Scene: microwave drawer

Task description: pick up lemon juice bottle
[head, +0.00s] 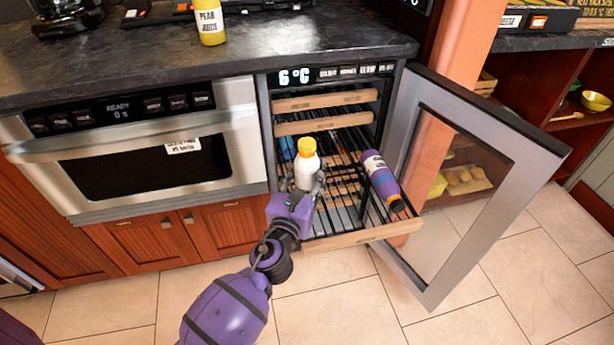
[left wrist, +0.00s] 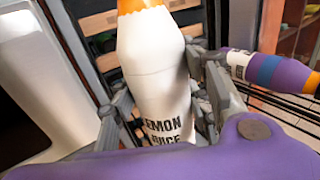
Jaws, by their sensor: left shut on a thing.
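The lemon juice bottle (head: 306,172) is white with an orange-yellow cap and stands upright above the pulled-out wire rack of the open cooler. In the left wrist view the bottle (left wrist: 158,85) shows the lettering "EMON" and "UICE", the rest being cut off or hidden. My left gripper (head: 307,190) is shut on the bottle, with grey fingers on both sides of its lower body. The fingers (left wrist: 160,108) also show in the left wrist view. The bottle's base is hidden, so I cannot tell whether it touches the rack. My right gripper is not in view.
A purple bottle (head: 380,178) lies on the rack (head: 345,239) just right of the lemon juice. The cooler's glass door (head: 478,190) stands open at the right. A microwave drawer (head: 150,150) is at the left. A pear juice bottle (head: 209,24) stands on the dark counter (head: 300,45).

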